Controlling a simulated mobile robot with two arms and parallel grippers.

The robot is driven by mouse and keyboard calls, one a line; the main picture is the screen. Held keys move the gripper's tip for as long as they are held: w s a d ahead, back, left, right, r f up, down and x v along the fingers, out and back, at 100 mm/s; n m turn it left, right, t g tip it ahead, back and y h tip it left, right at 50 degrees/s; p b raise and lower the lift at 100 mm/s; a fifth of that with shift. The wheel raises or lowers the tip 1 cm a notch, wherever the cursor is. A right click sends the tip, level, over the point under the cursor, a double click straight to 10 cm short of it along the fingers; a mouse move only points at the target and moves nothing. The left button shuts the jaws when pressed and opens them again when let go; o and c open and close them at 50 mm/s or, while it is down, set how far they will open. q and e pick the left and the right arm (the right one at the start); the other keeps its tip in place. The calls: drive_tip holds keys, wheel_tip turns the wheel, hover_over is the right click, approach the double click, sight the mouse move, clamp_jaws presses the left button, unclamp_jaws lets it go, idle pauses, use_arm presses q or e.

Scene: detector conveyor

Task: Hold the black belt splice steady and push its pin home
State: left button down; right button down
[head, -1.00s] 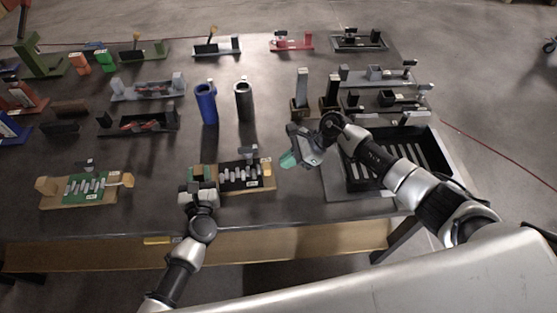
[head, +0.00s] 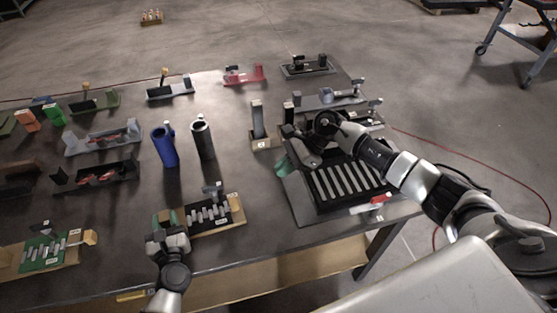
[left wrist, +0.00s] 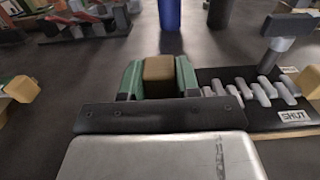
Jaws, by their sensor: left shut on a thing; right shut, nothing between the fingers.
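The black belt splice (head: 215,222) is a dark board with a row of grey interlocking knuckles, lying near the table's front edge. Its label reads SHUT in the left wrist view (left wrist: 293,116). A grey post with a dark crosspiece (left wrist: 290,30) rises behind the knuckles. My left gripper (head: 167,220) is at the board's left end, its green pads shut on a brown block (left wrist: 159,76). The pin cannot be made out. My right gripper (head: 284,165) is shut and empty, above the left edge of the slatted tray, apart from the splice and to its right.
A green splice (head: 45,253) on a wooden base lies to the left. Blue (head: 164,147) and black (head: 203,139) cylinders stand behind the black splice. A black slatted tray (head: 300,205) is at right. A wooden-based post (head: 257,120) stands behind my right gripper. Table between splice and tray is clear.

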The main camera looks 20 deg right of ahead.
use_arm(q)
drive_tip(key=c, duration=0.7)
unclamp_jaws()
drive_tip(key=shift+c, duration=0.2)
